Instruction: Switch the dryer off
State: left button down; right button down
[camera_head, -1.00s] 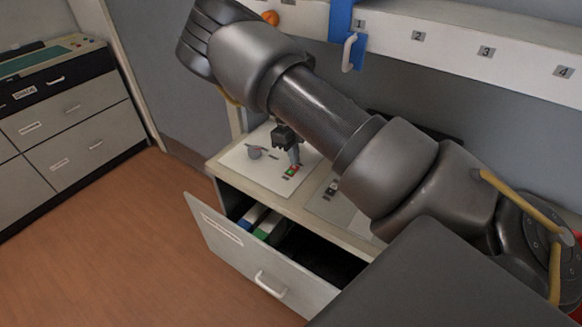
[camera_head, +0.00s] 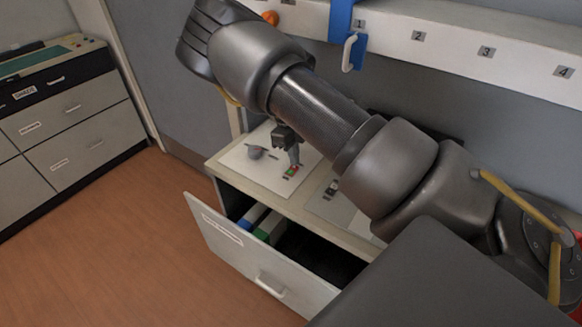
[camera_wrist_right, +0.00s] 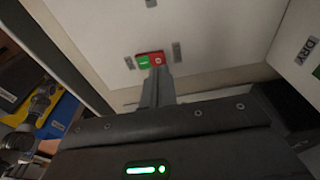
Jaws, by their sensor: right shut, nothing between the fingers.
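A red-and-green switch (camera_head: 290,172) sits on a pale panel (camera_head: 240,161) on top of the low cabinet. In the right wrist view the switch shows its green half (camera_wrist_right: 143,62) on the left and its red half beside it. My right gripper (camera_head: 296,161) is shut and empty and points down at the switch. In the wrist view its fingertips (camera_wrist_right: 160,70) are at the red half, and I cannot tell whether they touch it. A label reading DRY (camera_wrist_right: 308,48) shows on the neighbouring panel to the right. My left gripper is not in view.
The cabinet's drawer (camera_head: 235,258) stands open, with blue and green items inside. A second switch (camera_head: 332,187) is on the panel to the right, partly behind my arm. A blue strap with a white hook (camera_head: 349,52) hangs from the numbered rail. Floor at left is clear.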

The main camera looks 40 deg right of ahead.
aim_at(294, 167)
jog(key=shift+f+b, duration=0.5)
jog(key=shift+f, duration=0.4)
dwell(0.5)
jog(key=shift+r, duration=0.15)
jog(key=shift+r+p, duration=2.75)
jog(key=shift+r, duration=0.7)
